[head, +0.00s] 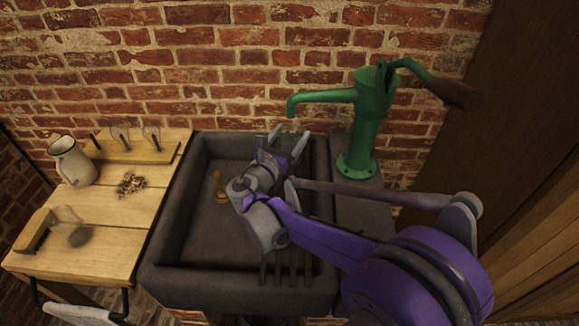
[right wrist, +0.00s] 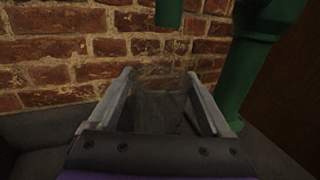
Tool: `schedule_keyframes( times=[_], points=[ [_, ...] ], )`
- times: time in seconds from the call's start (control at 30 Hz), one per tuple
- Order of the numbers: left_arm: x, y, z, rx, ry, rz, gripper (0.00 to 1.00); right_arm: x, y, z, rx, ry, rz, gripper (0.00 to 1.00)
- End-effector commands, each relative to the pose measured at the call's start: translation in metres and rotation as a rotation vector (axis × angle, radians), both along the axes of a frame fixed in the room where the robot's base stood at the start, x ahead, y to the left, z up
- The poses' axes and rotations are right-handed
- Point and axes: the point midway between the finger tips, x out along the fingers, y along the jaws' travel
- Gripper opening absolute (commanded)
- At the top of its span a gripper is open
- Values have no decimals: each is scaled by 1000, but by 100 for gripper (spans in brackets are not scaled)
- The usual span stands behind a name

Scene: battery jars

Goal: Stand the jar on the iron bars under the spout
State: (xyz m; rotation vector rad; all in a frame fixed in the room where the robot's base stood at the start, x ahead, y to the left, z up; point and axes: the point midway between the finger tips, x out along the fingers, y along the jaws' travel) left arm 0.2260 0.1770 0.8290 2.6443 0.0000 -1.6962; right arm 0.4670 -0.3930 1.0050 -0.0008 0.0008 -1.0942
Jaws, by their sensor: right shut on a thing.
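My right gripper (head: 276,138) is over the back right of the dark stone sink (head: 160,250), below the green spout (head: 312,97). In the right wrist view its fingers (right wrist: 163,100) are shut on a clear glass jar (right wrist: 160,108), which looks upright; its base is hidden. The jar is too faint to make out in the head view. The spout also shows at the top of the wrist view (right wrist: 168,12), beyond and above the jar. The iron bars (head: 285,275) cross the sink's right part, their middle hidden by my right arm. My left gripper is not in view.
The green pump (head: 362,130) stands right of the sink, close to my gripper. On the wooden bench (head: 120,240) are a white jug (head: 72,160), a rack with glass pieces (head: 140,153), a dark pile (head: 131,184) and another glass piece (head: 68,215). A brick wall (head: 200,60) is behind.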

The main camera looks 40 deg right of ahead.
Motion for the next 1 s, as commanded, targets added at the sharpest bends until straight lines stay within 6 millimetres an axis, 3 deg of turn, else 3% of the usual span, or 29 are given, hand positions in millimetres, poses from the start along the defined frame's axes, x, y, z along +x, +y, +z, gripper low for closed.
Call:
schedule_keyframes(
  times=[0.47,0.87,0.9,0.97,1.0],
  points=[
    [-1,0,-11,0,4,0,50,1,0,-55,0,0,2,18],
    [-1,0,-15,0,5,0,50,0,0,-61,0,0,2,18],
    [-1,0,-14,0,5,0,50,0,0,-60,1,0,2,90],
    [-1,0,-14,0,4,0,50,0,0,-60,1,0,2,100],
    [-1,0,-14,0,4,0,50,0,0,-60,0,0,2,100]
  ],
)
